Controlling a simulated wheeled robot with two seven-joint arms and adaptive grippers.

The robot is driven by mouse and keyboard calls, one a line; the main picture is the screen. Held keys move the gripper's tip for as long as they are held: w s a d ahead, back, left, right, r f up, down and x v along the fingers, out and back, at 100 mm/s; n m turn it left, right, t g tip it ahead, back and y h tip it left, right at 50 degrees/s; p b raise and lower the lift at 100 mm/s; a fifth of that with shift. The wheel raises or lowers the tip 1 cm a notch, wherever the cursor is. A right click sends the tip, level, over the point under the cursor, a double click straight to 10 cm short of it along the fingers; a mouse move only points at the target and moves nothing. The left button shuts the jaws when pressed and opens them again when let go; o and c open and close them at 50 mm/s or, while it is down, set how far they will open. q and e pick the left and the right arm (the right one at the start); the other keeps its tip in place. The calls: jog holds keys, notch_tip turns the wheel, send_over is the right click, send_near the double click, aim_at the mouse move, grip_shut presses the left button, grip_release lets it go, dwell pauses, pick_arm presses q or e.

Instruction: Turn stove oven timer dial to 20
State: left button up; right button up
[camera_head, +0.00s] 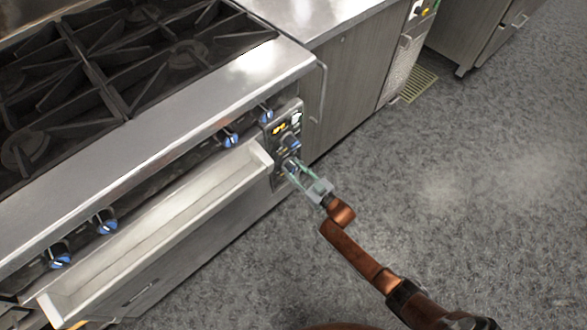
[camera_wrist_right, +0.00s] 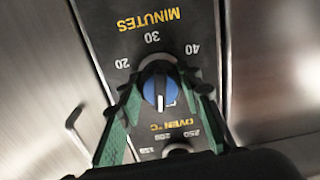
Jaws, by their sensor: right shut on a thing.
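The timer dial (camera_wrist_right: 159,90) has a blue cap with a white line and a dark rim. In the right wrist view it sits among upside-down numbers 20, 30 and 40, below the word MINUTES (camera_wrist_right: 147,22). The white line shows on the cap's lower half, away from the 30. My right gripper (camera_head: 291,166) is shut on this dial. Its green fingers flank the dial in the wrist view (camera_wrist_right: 160,100). In the head view the fingers partly hide the dial, low on the control panel (camera_head: 296,116). My left gripper is not in view.
The oven temperature dial (camera_head: 291,143) is just above the gripped dial. A long pale open drawer or trough (camera_head: 170,216) juts out to the left. Blue burner knobs (camera_head: 106,221) line the stove front. A metal handle (camera_wrist_right: 75,125) shows left in the wrist view. The floor (camera_head: 470,190) at right is clear.

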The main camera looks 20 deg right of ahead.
jog(key=m+p, duration=0.1)
jog(key=m, duration=0.1)
jog(key=shift+r+m, duration=0.15)
jog(key=shift+m, duration=1.15)
jog(key=m, duration=0.2)
jog(key=shift+m+p, duration=0.3)
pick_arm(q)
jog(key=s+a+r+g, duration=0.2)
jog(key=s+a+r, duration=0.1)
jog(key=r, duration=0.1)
pick_arm(e)
jog(key=m, duration=0.2)
jog(key=shift+m, duration=0.4)
jog(key=m, duration=0.2)
jog(key=shift+f+m, duration=0.2)
jog(key=shift+m, duration=0.2)
jog(key=m, duration=0.2)
jog(key=shift+m, duration=0.3)
jog(key=shift+m+b, duration=0.45)
jog(key=shift+m, duration=1.55)
jog(key=shift+m+b, duration=0.45)
jog(key=shift+m, duration=0.35)
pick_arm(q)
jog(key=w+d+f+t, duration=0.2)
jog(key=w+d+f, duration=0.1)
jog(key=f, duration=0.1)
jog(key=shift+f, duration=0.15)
pick_arm(e)
jog(key=shift+m, duration=0.3)
